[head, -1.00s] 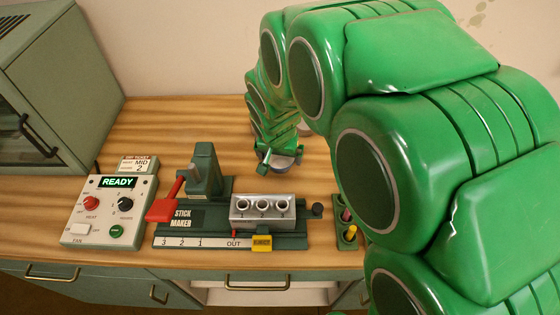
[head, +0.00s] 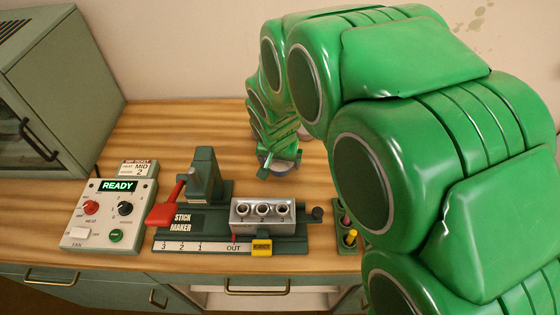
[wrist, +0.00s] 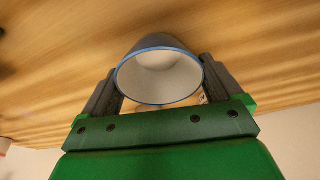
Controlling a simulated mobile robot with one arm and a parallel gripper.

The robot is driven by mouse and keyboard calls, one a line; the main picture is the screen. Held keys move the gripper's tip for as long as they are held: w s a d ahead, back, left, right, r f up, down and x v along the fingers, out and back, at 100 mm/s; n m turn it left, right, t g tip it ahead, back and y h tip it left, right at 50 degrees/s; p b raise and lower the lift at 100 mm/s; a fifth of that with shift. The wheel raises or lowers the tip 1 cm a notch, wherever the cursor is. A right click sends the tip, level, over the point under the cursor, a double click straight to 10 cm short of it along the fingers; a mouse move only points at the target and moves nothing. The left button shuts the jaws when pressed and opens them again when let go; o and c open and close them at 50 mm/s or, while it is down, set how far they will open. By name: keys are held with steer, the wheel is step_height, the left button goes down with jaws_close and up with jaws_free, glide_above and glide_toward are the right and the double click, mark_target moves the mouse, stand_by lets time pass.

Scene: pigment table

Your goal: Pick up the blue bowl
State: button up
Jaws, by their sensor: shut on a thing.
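The bowl (wrist: 160,82) shows in the wrist view with a blue rim, a pale inside and a dark grey-blue outer wall. My gripper (wrist: 157,78) has one dark finger on each side of it and is shut on it. The bowl's open mouth faces the wrist camera. In the head view, my gripper (head: 279,163) is over the back part of the wooden table, behind the stick maker. Most of the bowl is hidden there behind my gripper, and I cannot tell whether it touches the table.
The stick maker (head: 183,219) with its red lever and metal mould (head: 263,211) stands in front of my gripper. A control box (head: 108,214) reading READY and a green cabinet (head: 60,90) are at left. A small holder (head: 348,238) is at right. The table's back left is clear.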

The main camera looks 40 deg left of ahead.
step_height(320, 180, up, 2)
steer(key=shift+r, duration=0.2)
steer(key=shift+s+d+r, duration=1.25)
steer(key=shift+d+r, duration=0.45)
steer(key=shift+d, duration=0.25)
steer(key=shift+s+d+r, duration=1.25)
steer(key=shift+d+r, duration=0.45)
steer(key=shift+d, duration=0.3)
steer(key=shift+s+d+r, duration=1.25)
steer(key=shift+d+r, duration=0.45)
steer(key=shift+d, duration=0.25)
